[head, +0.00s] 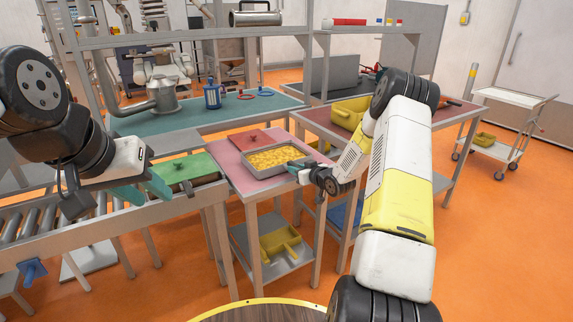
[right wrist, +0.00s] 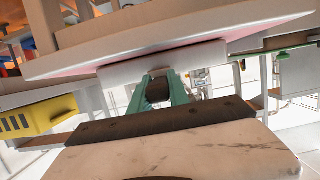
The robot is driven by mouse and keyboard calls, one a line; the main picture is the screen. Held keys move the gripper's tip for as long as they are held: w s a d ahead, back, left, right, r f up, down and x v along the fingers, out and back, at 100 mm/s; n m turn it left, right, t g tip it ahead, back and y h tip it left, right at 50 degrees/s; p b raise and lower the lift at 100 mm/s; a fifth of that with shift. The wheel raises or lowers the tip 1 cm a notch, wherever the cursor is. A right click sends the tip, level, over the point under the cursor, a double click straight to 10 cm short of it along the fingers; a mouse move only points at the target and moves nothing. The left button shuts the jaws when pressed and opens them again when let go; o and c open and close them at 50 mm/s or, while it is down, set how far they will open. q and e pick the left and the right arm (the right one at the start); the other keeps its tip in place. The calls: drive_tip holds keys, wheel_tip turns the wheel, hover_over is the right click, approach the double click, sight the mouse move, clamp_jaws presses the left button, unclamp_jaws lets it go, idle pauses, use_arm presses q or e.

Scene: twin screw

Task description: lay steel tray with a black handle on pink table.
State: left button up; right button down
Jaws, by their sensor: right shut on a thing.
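The steel tray (head: 287,168), full of yellow pieces (head: 275,157), is over the front right part of the pink table (head: 232,170). It looks level, at or very close to the tabletop; I cannot tell whether it fully touches. My right gripper (head: 300,166) is at the tray's right end, shut on its black handle. In the right wrist view the teal fingers (right wrist: 160,88) close around the dark handle (right wrist: 157,90), with the tray's pale wall (right wrist: 118,78) behind. My left gripper (head: 146,191) is open and empty, left of the pink table near the green lid.
A red lid (head: 250,139) lies on the pink table behind the tray. A green lid (head: 183,167) sits by the roller conveyor (head: 60,222) at left. A yellow bin (head: 350,112) stands on the table to the right.

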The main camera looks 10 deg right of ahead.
idle(0.3)
drive_tip(key=c, duration=1.2)
unclamp_jaws()
drive_tip(key=shift+o, duration=0.2)
drive_tip(key=shift+f, duration=0.15)
drive_tip(key=v, duration=0.7)
drive_tip(key=shift+s+r, duration=0.25)
drive_tip(key=shift+s, duration=0.1)
drive_tip(key=shift+d+r, duration=0.1)
